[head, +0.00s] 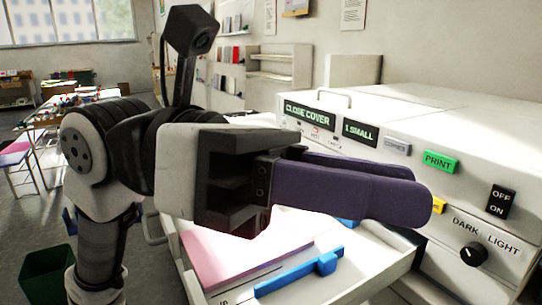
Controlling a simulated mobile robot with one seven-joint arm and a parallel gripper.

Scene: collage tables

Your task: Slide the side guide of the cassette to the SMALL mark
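The cassette (377,283) is a pale open tray pulled out at the front of the white machine, below my gripper. A blue side guide (298,277) with a raised block lies across its floor. Another blue piece (347,223) shows at the tray's back edge, partly covered by my gripper. Dark lettering is cut off at the bottom edge, so I cannot read which mark the guide stands at. My gripper (422,190) has two purple fingers pointing right, above the tray and apart from the guide. The fingers look parted, with nothing seen between them.
The machine's front (430,180) carries a green PRINT button (441,161), an OFF/ON switch (500,201), a black DARK/LIGHT knob (473,254) and displays reading CLOSE COVER (309,115) and 1 SMALL (360,132). Pink paper (215,250) lies in the tray's left part. A green bin (48,274) stands lower left.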

